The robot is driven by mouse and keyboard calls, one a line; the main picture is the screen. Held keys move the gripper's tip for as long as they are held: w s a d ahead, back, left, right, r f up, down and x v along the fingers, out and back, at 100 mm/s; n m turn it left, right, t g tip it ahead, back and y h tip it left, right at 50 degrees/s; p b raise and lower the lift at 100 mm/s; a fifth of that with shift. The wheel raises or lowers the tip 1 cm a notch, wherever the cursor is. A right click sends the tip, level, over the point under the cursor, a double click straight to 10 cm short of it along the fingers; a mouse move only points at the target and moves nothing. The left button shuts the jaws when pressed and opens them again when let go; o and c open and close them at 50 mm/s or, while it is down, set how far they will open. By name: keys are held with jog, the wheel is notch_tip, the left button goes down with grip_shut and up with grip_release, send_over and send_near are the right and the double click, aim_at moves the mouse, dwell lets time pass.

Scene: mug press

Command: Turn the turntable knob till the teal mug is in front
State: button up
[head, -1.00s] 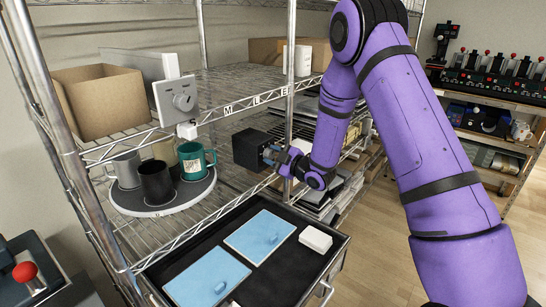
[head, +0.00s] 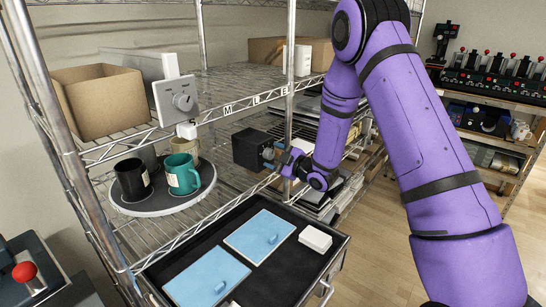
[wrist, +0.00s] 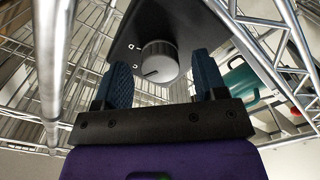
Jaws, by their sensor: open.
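A round turntable (head: 160,205) sits on a wire shelf at the left of the head view. A teal mug (head: 183,175) stands at its front, slightly right. A black mug (head: 131,182) stands at the left, with a pale mug (head: 186,147) and a mostly hidden grey one (head: 148,156) behind. The teal mug shows partly in the wrist view (wrist: 243,84). A dark box (head: 246,149) carries a round grey knob (wrist: 158,62). My gripper (wrist: 162,78) is open, its blue fingers on either side of the knob with visible gaps; it points at the box in the head view (head: 272,156).
A white dial panel (head: 176,101) and cardboard box (head: 98,103) are on the shelf above. A drawer (head: 262,275) with light-blue panels and a white block (head: 315,239) lies below. A shelf post (head: 290,90) stands near my gripper.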

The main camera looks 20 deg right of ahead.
jog(key=v, duration=1)
jog(key=s+d+r+m+g+h, duration=0.1)
jog(key=s+d+r+m+h, duration=0.25)
jog(key=r, duration=0.55)
jog(key=s+d+r+m+g+h, duration=0.1)
jog(key=s+r+m+g+h, duration=0.15)
jog(key=r+m+h, duration=0.45)
jog(key=s+a+r+m+g, duration=0.1)
jog(key=s+r+g, duration=0.1)
jog(key=s, duration=0.7)
jog(key=s+a+r+m+g, duration=0.1)
jog(key=s+r+m+g, duration=0.1)
jog(key=s, duration=0.8)
jog(key=s+a+r+m+g, duration=0.1)
jog(key=s+r+m+g, duration=0.1)
jog(key=s, duration=0.8)
jog(key=shift+s+a+r, duration=0.2)
jog(key=shift+a+r, duration=0.05)
jog(key=shift+r, duration=0.65)
